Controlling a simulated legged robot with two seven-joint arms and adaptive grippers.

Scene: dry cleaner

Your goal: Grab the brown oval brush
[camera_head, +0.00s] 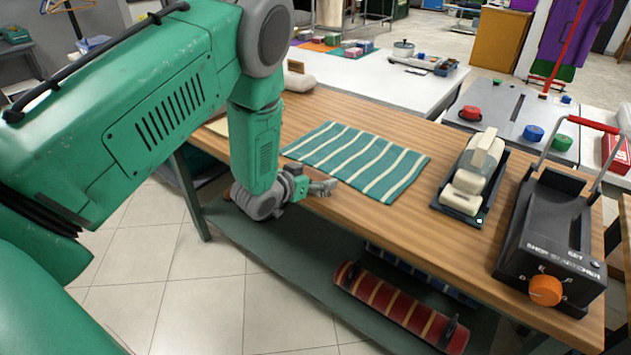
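I cannot make out a brown oval brush in this view; the part of the table behind my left arm is hidden. My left gripper (318,187) is at the near edge of the wooden table (400,225), just left of a striped cloth. Its fingers are small and seen from the side, so whether they are open or shut is unclear. No held object shows at them. My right gripper is not in view.
The teal and white striped cloth (358,160) lies flat on the table. An iron-like cream device (473,175) and a black machine with an orange knob (547,290) stand to the right. A pale rounded object (298,81) lies behind my arm. A red striped roll (395,305) lies below.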

